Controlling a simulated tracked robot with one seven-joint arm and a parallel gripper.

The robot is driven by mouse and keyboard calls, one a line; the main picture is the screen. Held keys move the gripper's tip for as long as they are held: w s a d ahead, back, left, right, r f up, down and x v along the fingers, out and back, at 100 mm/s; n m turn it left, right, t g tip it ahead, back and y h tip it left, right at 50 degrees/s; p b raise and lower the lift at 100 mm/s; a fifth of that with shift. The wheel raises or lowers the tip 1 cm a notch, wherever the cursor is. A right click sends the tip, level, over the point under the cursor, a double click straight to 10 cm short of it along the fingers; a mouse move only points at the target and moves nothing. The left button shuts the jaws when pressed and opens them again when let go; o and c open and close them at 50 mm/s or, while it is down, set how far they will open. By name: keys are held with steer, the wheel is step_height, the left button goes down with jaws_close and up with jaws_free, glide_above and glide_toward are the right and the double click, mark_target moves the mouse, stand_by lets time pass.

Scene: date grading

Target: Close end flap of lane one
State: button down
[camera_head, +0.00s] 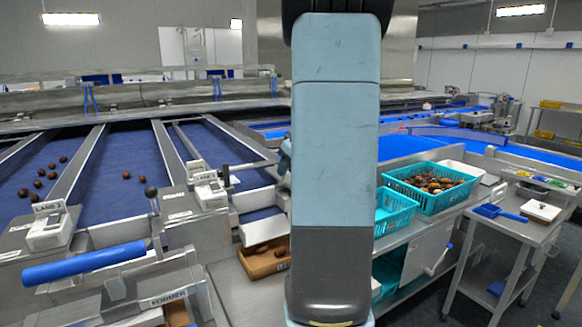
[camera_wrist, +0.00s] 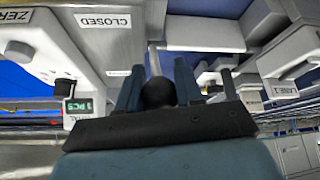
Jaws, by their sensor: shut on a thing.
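In the wrist view my gripper (camera_wrist: 160,88) is shut on the black ball knob (camera_wrist: 158,93) of a lever, with a finger on each side. A pale rod (camera_wrist: 153,60) runs from the knob toward the grey housing. A plate reading CLOSED (camera_wrist: 103,21) shows upside down near the rod. A white unit labelled LANE 1 (camera_wrist: 283,88) is at the right. A pale grey panel (camera_wrist: 205,32) lies beyond the gripper over the blue belt; I cannot tell whether it is the end flap. In the head view my arm hides the gripper.
In the head view, a second black-knobbed lever (camera_head: 151,192) stands at the left lanes, where dates (camera_head: 38,183) lie on blue belting. A cardboard box (camera_head: 263,262) with dates sits below the lane end. Teal crates (camera_head: 432,198) and a side table (camera_head: 512,222) stand right of my arm.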

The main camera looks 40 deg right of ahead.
stand_by(0.6)
steer(key=c, duration=0.8)
jaws_free()
steer(key=shift+o, duration=0.2)
steer(key=shift+r, duration=0.1)
steer(key=v, duration=1.3)
steer(key=shift+s+r, duration=0.15)
steer(key=shift+s, duration=0.1)
steer(key=shift+a, duration=0.15)
steer(key=s+a+f, duration=0.1)
steer(key=s+a, duration=0.3)
steer(key=a, duration=0.5)
steer(key=s+a, duration=0.3)
steer(key=a, duration=0.6)
steer(key=s+a+f, duration=0.1)
steer(key=s+a, duration=0.3)
steer(key=a, duration=0.5)
steer(key=s+a+f+m, duration=0.1)
steer(key=s+a+f, duration=0.2)
steer(key=s, duration=0.3)
steer(key=shift+s+a+f, duration=0.15)
steer(key=shift+a+f, duration=0.05)
steer(key=shift+a, duration=0.6)
